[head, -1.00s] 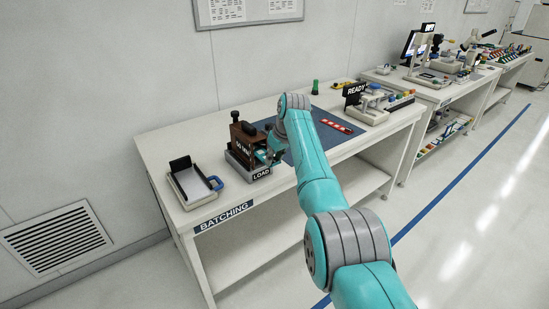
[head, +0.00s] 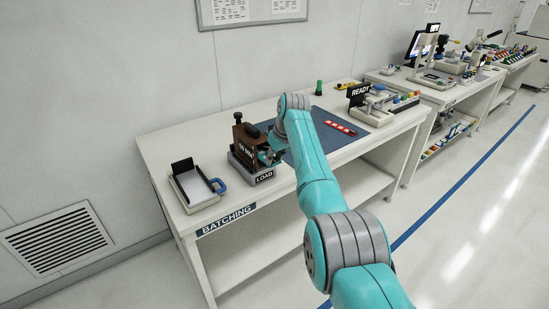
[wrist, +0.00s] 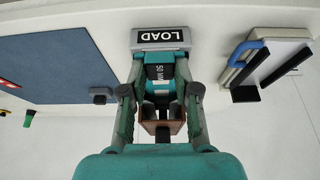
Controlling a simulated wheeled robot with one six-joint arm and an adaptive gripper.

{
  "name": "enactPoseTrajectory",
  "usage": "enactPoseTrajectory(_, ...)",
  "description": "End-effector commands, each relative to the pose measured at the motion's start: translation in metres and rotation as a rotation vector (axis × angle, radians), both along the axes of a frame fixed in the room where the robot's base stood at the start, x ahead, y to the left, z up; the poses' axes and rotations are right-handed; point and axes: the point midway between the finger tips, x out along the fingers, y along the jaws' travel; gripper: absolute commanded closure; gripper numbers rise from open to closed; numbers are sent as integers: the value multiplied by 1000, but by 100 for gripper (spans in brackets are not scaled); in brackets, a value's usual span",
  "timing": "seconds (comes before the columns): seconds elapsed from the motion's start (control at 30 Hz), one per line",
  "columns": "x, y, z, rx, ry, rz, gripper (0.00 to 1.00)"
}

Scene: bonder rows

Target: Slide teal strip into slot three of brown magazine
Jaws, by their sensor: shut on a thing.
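The brown magazine (head: 239,137) stands upright on a grey base with a LOAD label (head: 264,177), at the left half of the batching bench. My gripper (head: 268,157) is at the magazine's right front side and partly hidden by my arm. In the wrist view my gripper (wrist: 161,72) is shut on the teal strip (wrist: 161,87), little of which shows between the fingers. The magazine's brown body (wrist: 148,113) shows behind it. The slots are hidden, so I cannot tell which one the strip faces or how deep it sits.
A tray with a white sheet and blue handle (head: 197,187) stands left of the magazine. The dark blue mat (head: 325,148) with a red strip (head: 340,128) lies to the right. A READY sign (head: 360,91) and a fixture stand at the right end.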

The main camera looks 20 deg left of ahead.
Motion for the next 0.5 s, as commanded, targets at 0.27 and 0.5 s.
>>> enactPoseTrajectory(0.27, 0, 0, 0, 0, 0, 0, 100)
enactPoseTrajectory(0.5, 0, 0, 0, 0, 0, 0, 40)
